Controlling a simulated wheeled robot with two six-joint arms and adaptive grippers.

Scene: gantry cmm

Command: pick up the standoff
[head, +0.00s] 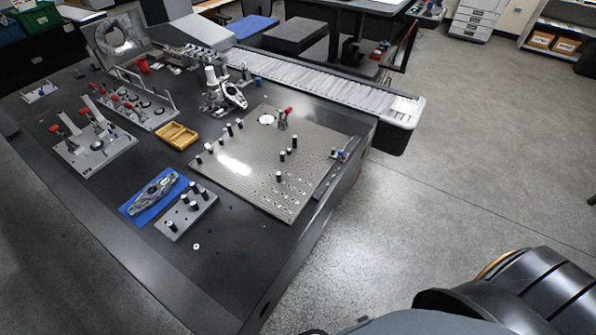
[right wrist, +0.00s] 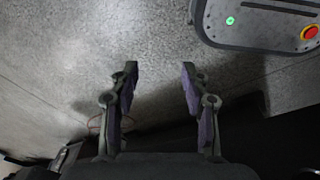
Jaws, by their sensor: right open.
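Several short dark standoffs with pale tops stand in the head view. Some stand on a small grey plate (head: 172,219), one of them a standoff (head: 194,188) at its upper corner. Others stand on the large perforated plate (head: 250,160), such as a standoff (head: 282,156) near its middle. I cannot tell which one the task means. My right gripper (right wrist: 158,70) is open and empty in the right wrist view, over bare grey floor and away from the standoffs. My left gripper is in neither view.
The dark table (head: 110,210) also holds a blue mat (head: 138,207) with a metal part, a yellow tray (head: 177,136) and clamp fixtures (head: 95,146). A conveyor (head: 320,85) runs behind. A grey panel with a red button (right wrist: 265,22) is close to my right gripper.

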